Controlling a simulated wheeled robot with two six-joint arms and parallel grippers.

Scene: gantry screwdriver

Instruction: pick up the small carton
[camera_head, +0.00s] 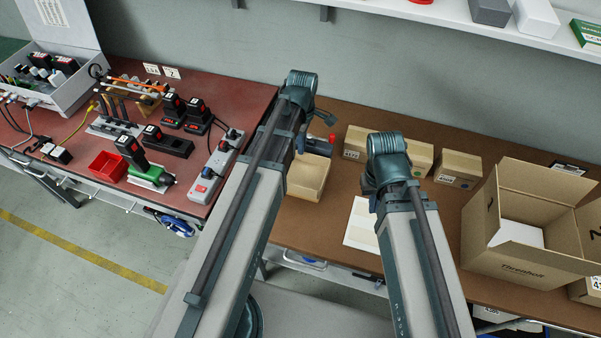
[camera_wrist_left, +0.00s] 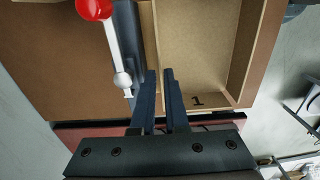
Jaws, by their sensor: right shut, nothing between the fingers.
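Small closed tan cartons stand along the back of the brown table in the head view: one at the left (camera_head: 355,143), one partly behind my right wrist (camera_head: 421,160), and one at the right (camera_head: 459,167). My left gripper (camera_wrist_left: 159,75) points down by an open tan bin marked 1 (camera_wrist_left: 198,52), which also shows in the head view (camera_head: 306,178). Its fingertips are close together at the bin's left wall; whether they touch it is unclear. My right gripper (camera_head: 369,187) is shut and empty above the table, its fingertips mostly hidden by the wrist.
A large open carton (camera_head: 515,262) stands at the table's right. A white sheet (camera_head: 361,226) lies near the front. A red-knobbed lever (camera_wrist_left: 95,8) rises beside the bin. Power tools and a power strip (camera_head: 216,166) crowd the red bench at left.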

